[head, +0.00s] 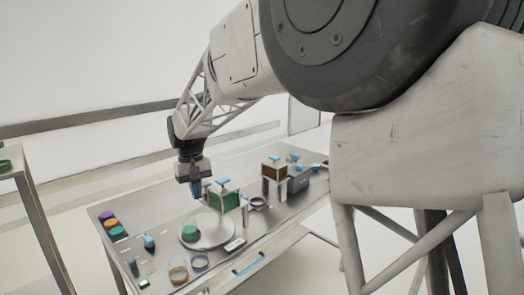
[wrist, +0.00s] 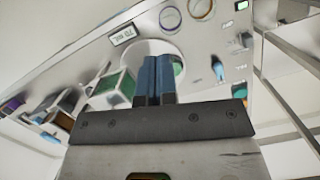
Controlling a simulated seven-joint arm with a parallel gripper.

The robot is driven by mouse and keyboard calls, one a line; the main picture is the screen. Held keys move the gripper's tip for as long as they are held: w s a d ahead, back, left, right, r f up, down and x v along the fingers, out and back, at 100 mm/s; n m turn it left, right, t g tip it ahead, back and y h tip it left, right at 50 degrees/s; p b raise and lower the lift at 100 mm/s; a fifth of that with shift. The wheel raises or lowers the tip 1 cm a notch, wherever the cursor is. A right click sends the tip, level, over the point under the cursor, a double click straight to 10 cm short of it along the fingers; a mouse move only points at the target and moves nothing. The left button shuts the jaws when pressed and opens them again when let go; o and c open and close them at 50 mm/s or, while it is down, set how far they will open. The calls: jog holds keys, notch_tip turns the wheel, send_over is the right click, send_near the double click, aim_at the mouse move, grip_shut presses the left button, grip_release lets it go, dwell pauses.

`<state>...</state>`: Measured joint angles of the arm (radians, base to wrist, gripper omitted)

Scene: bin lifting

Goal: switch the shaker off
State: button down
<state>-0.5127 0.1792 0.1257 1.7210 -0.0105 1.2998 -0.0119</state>
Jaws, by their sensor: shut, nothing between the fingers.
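My gripper (head: 197,197) hangs fingers down above the bench, over the back edge of a round pale platform (head: 216,234). Its two blue fingers (wrist: 160,58) are shut with nothing between them and hide part of the platform (wrist: 187,48) in the wrist view. A green round item (head: 190,233) sits on the platform's left. A small display panel (head: 235,244) is at the platform's front right; it also shows in the wrist view (wrist: 123,35). The round platform looks like the shaker, but I cannot be sure. No switch can be made out.
A green-fronted stand (head: 224,202) is close to the right of my fingers. A brown-topped stand (head: 274,169) and grey box (head: 299,182) are farther right. Coloured round pieces (head: 112,225), a blue item (head: 149,242) and rings (head: 199,263) lie left and front.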

jog(key=s+d+r+m+t, duration=0.1)
jog(key=s+d+r, duration=0.1)
jog(key=s+d, duration=0.45)
jog(key=s+d+r+m+y, duration=0.1)
jog(key=s+d, duration=0.3)
jog(key=d, duration=0.5)
jog(key=s+d+r+m+t, duration=0.1)
jog(key=s+d+r, duration=0.1)
jog(key=s+d, duration=0.45)
jog(key=s+d+f+m+t, duration=0.1)
jog(key=s+d+f, duration=0.2)
jog(key=s+d, duration=0.4)
jog(key=s+d+f+m+t, duration=0.1)
jog(key=s+d+f, duration=0.3)
jog(key=s+d, duration=0.4)
jog(key=shift+s+d+m, duration=0.2)
jog(key=shift+s+m, duration=0.4)
jog(key=shift+s, duration=1.7)
jog(key=c, duration=1.8)
grip_release()
jog(key=shift+c, duration=0.2)
